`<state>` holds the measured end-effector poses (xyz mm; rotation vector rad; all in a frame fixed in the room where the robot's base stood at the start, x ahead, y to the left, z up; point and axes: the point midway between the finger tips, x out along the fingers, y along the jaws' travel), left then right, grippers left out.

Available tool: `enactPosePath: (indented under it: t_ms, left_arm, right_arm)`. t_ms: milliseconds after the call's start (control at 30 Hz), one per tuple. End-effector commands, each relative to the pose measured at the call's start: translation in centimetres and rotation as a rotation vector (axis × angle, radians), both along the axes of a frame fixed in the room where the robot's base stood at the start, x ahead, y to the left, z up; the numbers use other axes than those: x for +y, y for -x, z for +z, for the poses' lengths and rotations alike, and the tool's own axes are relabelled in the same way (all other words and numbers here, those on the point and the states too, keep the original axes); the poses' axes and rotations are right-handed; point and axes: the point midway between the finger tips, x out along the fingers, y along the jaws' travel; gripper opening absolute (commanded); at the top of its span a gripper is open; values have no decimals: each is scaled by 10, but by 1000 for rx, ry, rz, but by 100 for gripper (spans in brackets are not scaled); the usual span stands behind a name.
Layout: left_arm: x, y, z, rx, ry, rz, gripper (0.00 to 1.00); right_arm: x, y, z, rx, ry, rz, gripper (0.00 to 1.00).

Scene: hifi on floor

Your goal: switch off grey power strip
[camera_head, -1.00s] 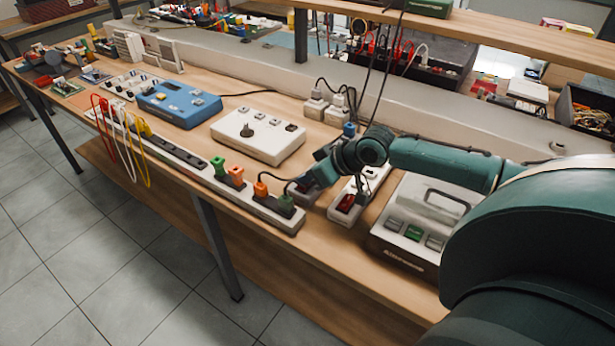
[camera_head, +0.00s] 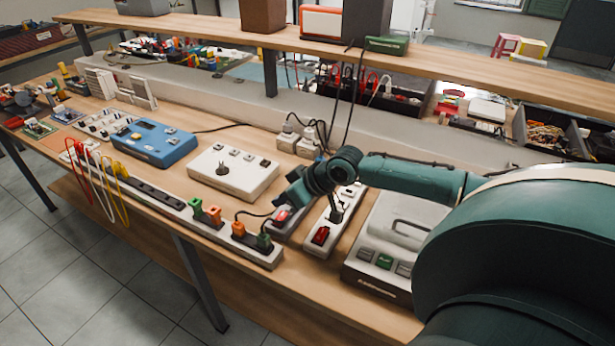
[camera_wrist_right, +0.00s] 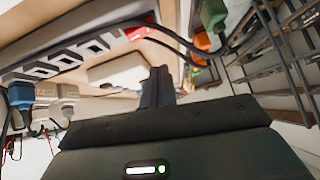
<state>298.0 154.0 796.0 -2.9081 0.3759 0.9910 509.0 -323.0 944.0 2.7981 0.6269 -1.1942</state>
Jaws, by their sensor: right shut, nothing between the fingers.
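The grey power strip (camera_head: 289,229) lies on the bench, between the long white strip and a white strip with a red switch. Its red switch (camera_head: 282,216) shows at its near end, and my right arm hides much of the rest. My right gripper (camera_head: 281,202) is shut and empty, just above and beside that switch; I cannot tell whether it touches. In the right wrist view, the shut fingers (camera_wrist_right: 157,87) stand in the middle, with a row of grey sockets (camera_wrist_right: 65,62) and a red switch (camera_wrist_right: 140,31) beyond them. My left gripper is out of view.
The long white strip (camera_head: 150,200) with orange and green plugs runs along the front edge. The white strip (camera_head: 318,250) with a red switch (camera_head: 321,235) and a white device (camera_head: 378,268) stand to the right. Black cables (camera_head: 350,105) hang behind my wrist.

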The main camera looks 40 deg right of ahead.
Motion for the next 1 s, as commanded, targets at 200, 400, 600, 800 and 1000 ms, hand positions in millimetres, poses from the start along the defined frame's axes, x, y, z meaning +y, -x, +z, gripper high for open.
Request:
enactPosePath:
  t_ms: [200, 400, 600, 800, 1000]
  left_arm:
    - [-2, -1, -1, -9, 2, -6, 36]
    - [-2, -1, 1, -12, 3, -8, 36]
    - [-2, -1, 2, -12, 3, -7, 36]
    - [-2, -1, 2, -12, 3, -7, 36]
    - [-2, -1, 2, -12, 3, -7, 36]
  right_arm:
    - [-9, 37, 32, 3, 8, 3, 0]
    - [-14, 58, 54, 3, 7, 2, 0]
    - [-16, 68, 64, 2, 3, 1, 0]
    - [-16, 70, 68, 2, 1, 0, 0]
    - [-16, 70, 68, 0, -1, 1, 0]
